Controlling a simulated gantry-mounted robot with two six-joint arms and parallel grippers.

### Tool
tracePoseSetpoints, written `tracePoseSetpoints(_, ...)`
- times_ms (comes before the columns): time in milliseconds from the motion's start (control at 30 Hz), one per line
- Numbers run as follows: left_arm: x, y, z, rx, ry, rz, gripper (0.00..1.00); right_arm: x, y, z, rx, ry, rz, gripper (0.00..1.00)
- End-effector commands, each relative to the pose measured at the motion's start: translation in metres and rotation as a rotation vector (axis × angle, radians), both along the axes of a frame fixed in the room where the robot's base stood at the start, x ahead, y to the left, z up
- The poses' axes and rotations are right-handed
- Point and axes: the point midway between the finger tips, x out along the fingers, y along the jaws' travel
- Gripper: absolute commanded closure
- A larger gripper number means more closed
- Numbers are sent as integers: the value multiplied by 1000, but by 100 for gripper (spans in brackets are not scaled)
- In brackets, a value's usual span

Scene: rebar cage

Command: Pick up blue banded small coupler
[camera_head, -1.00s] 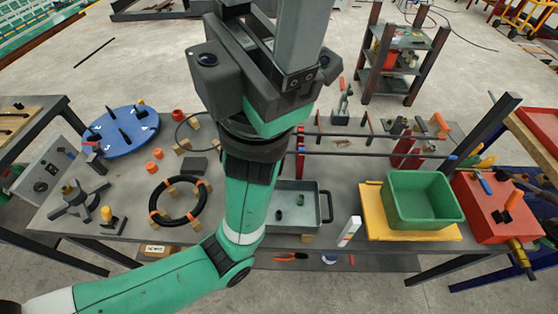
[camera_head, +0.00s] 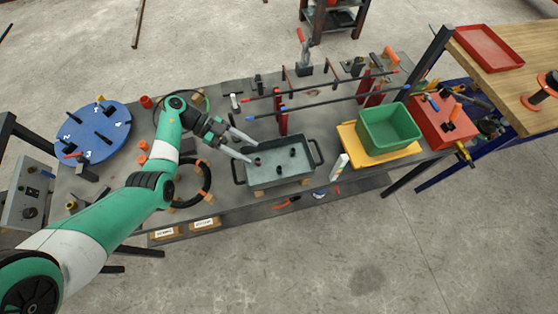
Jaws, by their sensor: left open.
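A grey metal tray (camera_head: 283,182) with dark handles stands near the front middle of the table. Several small dark cylindrical pieces stand inside it, one at its left (camera_head: 257,162) and another right of centre (camera_head: 292,169). They look like couplers, but they are too small for me to make out a blue band on any. My left gripper (camera_head: 252,151) comes in from the left, with its two long grey fingers spread apart and empty. Its fingertips are over the tray's left rear part, close to the left pieces; I cannot tell the height. My right gripper is out of view.
A green bin (camera_head: 389,133) on a yellow board and a red box (camera_head: 440,122) stand to the right. Horizontal rods on red posts (camera_head: 282,115) run behind the tray. A black coil (camera_head: 200,196) and a blue disc (camera_head: 82,140) are to the left.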

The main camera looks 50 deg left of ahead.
Motion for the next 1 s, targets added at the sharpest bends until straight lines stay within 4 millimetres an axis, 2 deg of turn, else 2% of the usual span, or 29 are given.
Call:
tracePoseSetpoints(233, 20, -37, -25, -1, -1, -5, 40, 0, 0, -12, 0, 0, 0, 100)
tracePoseSetpoints(500, 26, -46, -32, 0, -2, -2, 40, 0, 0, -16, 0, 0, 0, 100)
tracePoseSetpoints(667, 36, -66, -51, 0, -2, -5, 40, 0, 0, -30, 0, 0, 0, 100)
tracePoseSetpoints(800, 44, -79, -57, 1, -3, -5, 40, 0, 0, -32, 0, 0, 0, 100)
tracePoseSetpoints(1000, 46, -80, -56, 1, -4, -2, 40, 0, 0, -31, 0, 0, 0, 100)
